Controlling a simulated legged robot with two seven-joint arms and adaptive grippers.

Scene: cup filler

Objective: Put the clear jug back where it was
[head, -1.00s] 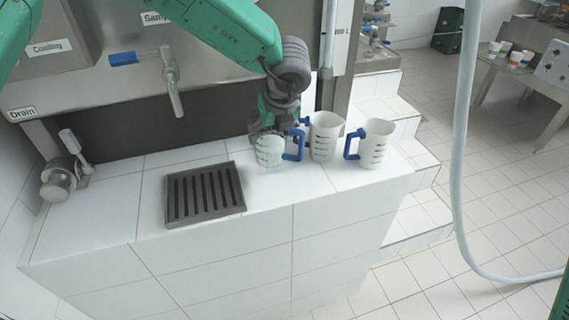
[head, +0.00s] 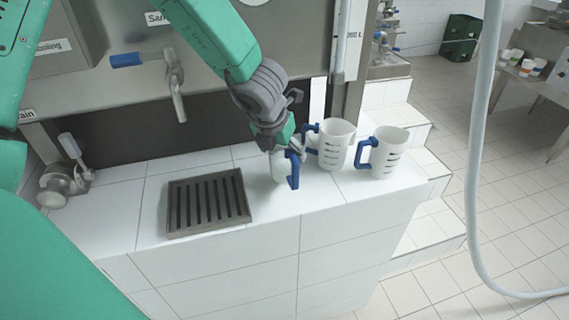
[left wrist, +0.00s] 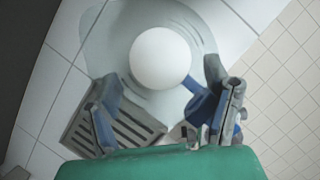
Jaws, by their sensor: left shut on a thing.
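The clear jug (head: 279,168) with a blue handle (head: 293,172) is upright at the counter, right of the drain grate. Its handle points toward the front. My left gripper (head: 277,140) is over and behind it, shut on the jug, and partly hides it. In the left wrist view, the pale see-through jug (left wrist: 112,38) fills the upper middle, with a white round patch (left wrist: 160,57) inside its outline. The gripper's fingers (left wrist: 165,112) lie on both sides. I cannot tell whether the jug's base touches the counter. My right gripper is out of view.
Two white jugs with blue handles stand close on the right, one nearer (head: 336,143) and one farther right (head: 387,152). The dark drain grate (head: 243,181) lies on the left. A tap (head: 176,85) hangs above. The counter's front edge is close.

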